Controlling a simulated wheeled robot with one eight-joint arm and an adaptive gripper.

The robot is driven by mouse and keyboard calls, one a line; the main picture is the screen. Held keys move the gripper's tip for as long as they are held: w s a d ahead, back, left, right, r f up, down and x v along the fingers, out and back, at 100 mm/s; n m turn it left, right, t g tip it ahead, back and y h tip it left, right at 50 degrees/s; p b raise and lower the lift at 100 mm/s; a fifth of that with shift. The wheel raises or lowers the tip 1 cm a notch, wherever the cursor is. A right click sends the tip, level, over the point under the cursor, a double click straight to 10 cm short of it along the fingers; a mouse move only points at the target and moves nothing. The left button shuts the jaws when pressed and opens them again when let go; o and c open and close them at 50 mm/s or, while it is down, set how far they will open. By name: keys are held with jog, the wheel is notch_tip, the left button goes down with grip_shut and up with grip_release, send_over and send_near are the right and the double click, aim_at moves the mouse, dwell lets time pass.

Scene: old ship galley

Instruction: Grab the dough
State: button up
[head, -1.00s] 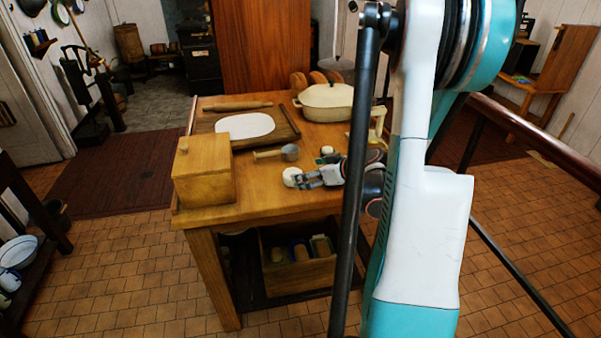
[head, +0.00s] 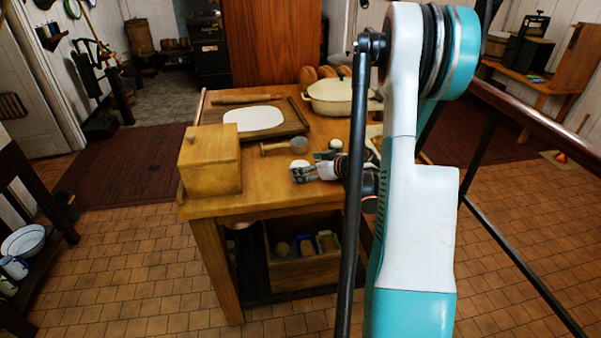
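A small white lump of dough (head: 299,163) sits on the wooden table near its front edge, right of the wooden box. A flat white sheet of dough (head: 253,119) lies on a board (head: 287,128) farther back. My gripper (head: 297,175) is low over the tabletop. Its fingertips are right by the small lump and overlap its near side in the picture. The fingers are too small here to tell whether they are open or touching it. My arm and a dark bar hide part of the table's right side.
A lidded wooden box (head: 210,162) stands on the table's left front corner. A scoop (head: 281,147) lies just behind the lump. A rolling pin (head: 247,99) is at the back, with a cream lidded pot (head: 330,98) and bread behind. A small white item (head: 335,145) stands near my wrist.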

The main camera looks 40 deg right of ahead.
jog(key=b+x, duration=0.1)
jog(key=x, duration=0.3)
jog(key=shift+w+f, duration=0.1)
jog(key=shift+f, duration=0.05)
jog(key=c, duration=1.3)
